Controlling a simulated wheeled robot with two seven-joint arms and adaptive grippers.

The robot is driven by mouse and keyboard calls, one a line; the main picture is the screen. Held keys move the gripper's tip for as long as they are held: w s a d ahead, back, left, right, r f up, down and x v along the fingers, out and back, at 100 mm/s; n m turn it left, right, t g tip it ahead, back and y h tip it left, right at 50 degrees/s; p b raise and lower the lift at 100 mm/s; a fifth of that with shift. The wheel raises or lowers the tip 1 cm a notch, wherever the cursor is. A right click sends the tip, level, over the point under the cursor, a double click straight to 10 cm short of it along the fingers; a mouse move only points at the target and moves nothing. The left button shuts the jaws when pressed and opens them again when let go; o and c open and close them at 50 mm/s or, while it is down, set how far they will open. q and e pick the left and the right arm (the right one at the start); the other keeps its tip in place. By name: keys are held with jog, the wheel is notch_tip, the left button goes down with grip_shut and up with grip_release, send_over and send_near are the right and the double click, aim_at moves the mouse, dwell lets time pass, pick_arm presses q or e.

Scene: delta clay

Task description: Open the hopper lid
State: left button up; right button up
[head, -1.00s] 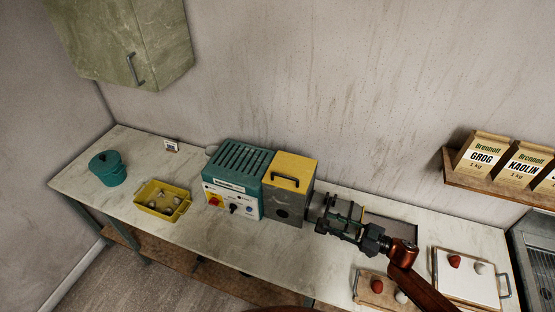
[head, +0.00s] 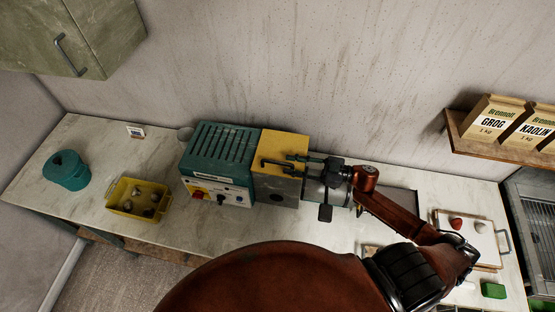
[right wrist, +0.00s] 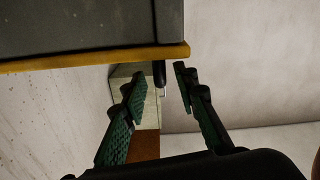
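The hopper (head: 278,188) is a grey box with a flat yellow lid (head: 285,142), standing against the right side of the teal machine. The lid lies shut and has a black bar handle (head: 267,161) on top. My right gripper (head: 294,162) is over the lid, its fingers pointing left at the handle's right end. In the right wrist view my right gripper (right wrist: 160,79) is open, and the black handle (right wrist: 159,73) shows between its fingertips, with a gap on each side. The lid's yellow edge (right wrist: 95,60) runs alongside. My left gripper is not in view.
The teal machine (head: 222,150) with a control panel adjoins the hopper. A white board (head: 483,245) lies at the right. The wall is close behind the counter.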

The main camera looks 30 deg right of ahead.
aim_at(264, 161)
jog(key=p+x, duration=0.1)
jog(key=x, duration=0.4)
jog(key=shift+c, duration=0.7)
grip_shut()
